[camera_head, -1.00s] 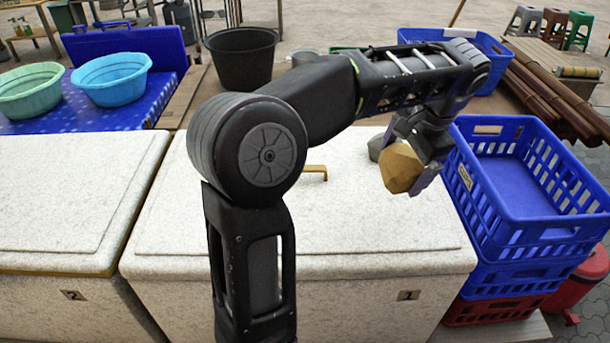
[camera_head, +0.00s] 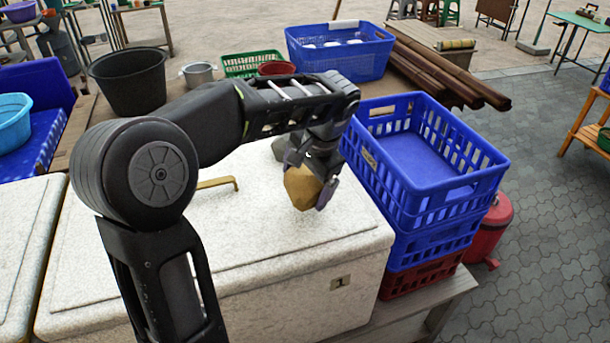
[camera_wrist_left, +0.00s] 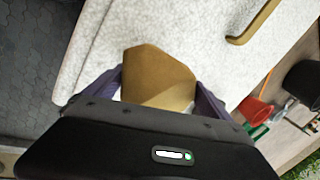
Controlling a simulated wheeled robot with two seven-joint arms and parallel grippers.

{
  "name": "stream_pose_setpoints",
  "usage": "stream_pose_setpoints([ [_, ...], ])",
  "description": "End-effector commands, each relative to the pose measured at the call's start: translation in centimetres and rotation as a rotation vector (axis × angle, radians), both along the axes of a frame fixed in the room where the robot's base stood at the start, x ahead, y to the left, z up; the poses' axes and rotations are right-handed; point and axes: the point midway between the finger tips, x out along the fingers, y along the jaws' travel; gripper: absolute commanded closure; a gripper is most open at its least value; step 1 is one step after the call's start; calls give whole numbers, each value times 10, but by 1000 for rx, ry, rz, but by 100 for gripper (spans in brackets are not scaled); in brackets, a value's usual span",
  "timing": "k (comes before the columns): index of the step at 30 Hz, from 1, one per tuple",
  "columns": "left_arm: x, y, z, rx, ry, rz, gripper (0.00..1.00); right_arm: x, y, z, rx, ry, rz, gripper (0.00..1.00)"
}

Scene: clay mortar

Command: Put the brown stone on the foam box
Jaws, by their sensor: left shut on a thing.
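The brown stone (camera_head: 302,188) is a faceted tan lump between the fingers of my left gripper (camera_head: 312,184), which is shut on it. It also shows in the left wrist view (camera_wrist_left: 158,80), with a purple-grey finger on each side. The foam box (camera_head: 255,235) is white and speckled, with a closed lid and the label 1 on its front. The stone is over the right part of the lid; I cannot tell whether it touches. A grey stone (camera_head: 280,149) shows on the lid behind the gripper, partly hidden. My right gripper is not in view.
Stacked crates, blue (camera_head: 425,160) over red (camera_head: 420,278), stand just right of the foam box. A brass handle (camera_head: 220,183) rises from the lid. A second white box (camera_head: 25,245) is at the left. Much of the lid's front is bare.

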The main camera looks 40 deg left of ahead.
Motion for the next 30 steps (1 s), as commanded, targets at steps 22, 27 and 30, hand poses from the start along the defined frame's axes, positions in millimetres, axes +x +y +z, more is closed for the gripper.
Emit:
stream_pose_setpoints([
  [22,1,0,-35,1,-4,-1,79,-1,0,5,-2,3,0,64],
  [27,1,0,-38,0,-4,-1,79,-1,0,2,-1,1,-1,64],
  [30,0,0,-40,-1,1,-1,2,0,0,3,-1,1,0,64],
])
